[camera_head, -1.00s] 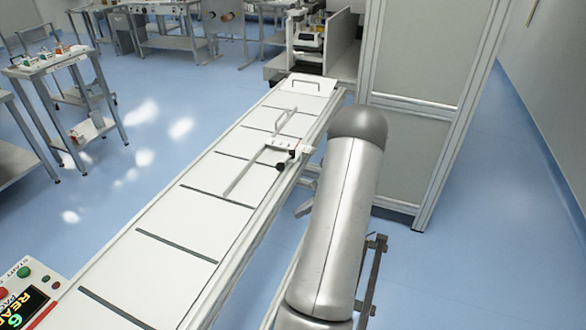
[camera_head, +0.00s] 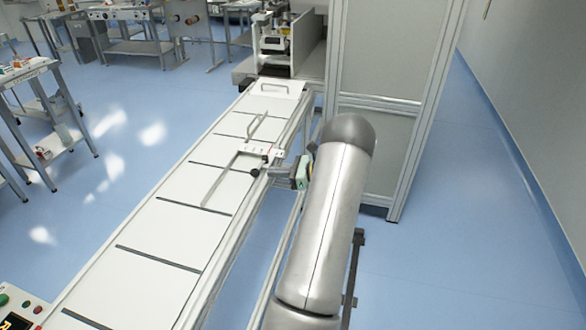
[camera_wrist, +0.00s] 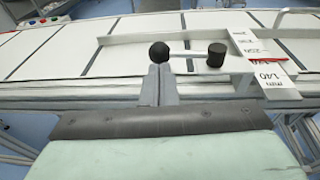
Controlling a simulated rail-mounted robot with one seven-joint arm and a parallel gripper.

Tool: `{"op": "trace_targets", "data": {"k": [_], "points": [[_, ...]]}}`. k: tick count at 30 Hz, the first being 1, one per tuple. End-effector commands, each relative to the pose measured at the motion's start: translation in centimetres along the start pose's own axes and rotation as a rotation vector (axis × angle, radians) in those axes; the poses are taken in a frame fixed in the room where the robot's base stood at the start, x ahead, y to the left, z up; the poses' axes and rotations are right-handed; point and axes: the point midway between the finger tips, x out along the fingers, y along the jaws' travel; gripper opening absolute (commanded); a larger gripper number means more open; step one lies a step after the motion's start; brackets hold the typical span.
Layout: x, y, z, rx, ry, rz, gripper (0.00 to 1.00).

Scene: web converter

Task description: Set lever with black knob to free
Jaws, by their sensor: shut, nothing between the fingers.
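The lever with the black knob (camera_wrist: 159,52) is in the middle of the wrist view. Its pale rod runs right from the knob to a dark cylindrical hub (camera_wrist: 217,54) beside a white scale plate with printed numbers (camera_wrist: 262,58). In the head view the knob (camera_head: 255,172) is at the right edge of the white conveyor table. My gripper (camera_wrist: 159,70) is shut and empty. Its fingertips are right at the knob in the picture; I cannot tell whether they touch it. The lever's free marking is not readable.
The white table (camera_head: 150,215) has dark cross strips and a thin metal guide bar (camera_head: 222,180). A cabinet with grey panels (camera_head: 382,50) stands at the back right. A control panel (camera_head: 20,312) is at the lower left. Blue floor is open on the right.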

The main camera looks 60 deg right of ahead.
Motion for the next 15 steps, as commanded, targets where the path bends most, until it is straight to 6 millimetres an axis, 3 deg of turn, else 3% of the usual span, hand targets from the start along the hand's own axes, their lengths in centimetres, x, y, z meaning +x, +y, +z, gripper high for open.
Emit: {"op": "trace_targets", "data": {"k": [6, 15], "points": [[2.3, 0.0, 0.1, 0.001, 0.001, 0.000, 0.00], [2.7, 0.0, 0.0, -0.001, 0.001, 0.000, 0.00]]}}
